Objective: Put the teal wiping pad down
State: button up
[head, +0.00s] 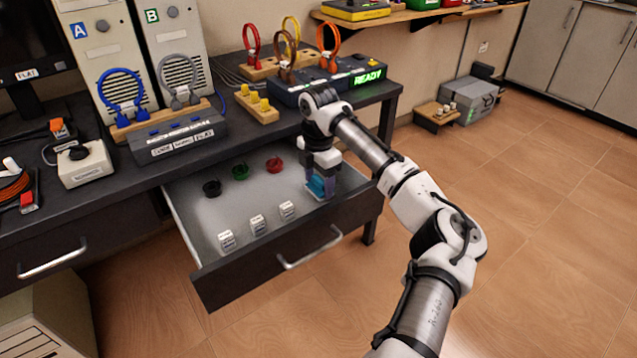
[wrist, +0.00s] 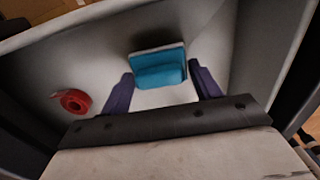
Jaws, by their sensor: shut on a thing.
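The teal wiping pad (wrist: 158,70) sits between the two purple fingers of my gripper (wrist: 160,72), with a pale layer along its far edge. In the head view the pad (head: 317,186) shows at the lower end of my gripper (head: 320,190), inside the right end of the open drawer (head: 235,245). My gripper points down and is shut on the pad. I cannot tell whether the pad touches the drawer floor.
A red tape roll (head: 274,165), a green roll (head: 240,172) and a black roll (head: 211,188) lie in the drawer. Small white blocks (head: 257,225) stand near its front. The drawer floor between is clear. The desk edge overhangs the drawer's back.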

aim_at(317, 181)
jog(key=shift+f, duration=0.65)
jog(key=o, duration=1.2)
jog(key=shift+c, duration=0.2)
jog(key=shift+f, duration=0.15)
jog(key=shift+f+b, duration=0.15)
jog(key=shift+b, duration=0.5)
notch_tip(317, 181, up, 14)
jog(key=p, duration=0.1)
jog(key=shift+s+a, duration=0.2)
jog(key=shift+s, duration=0.1)
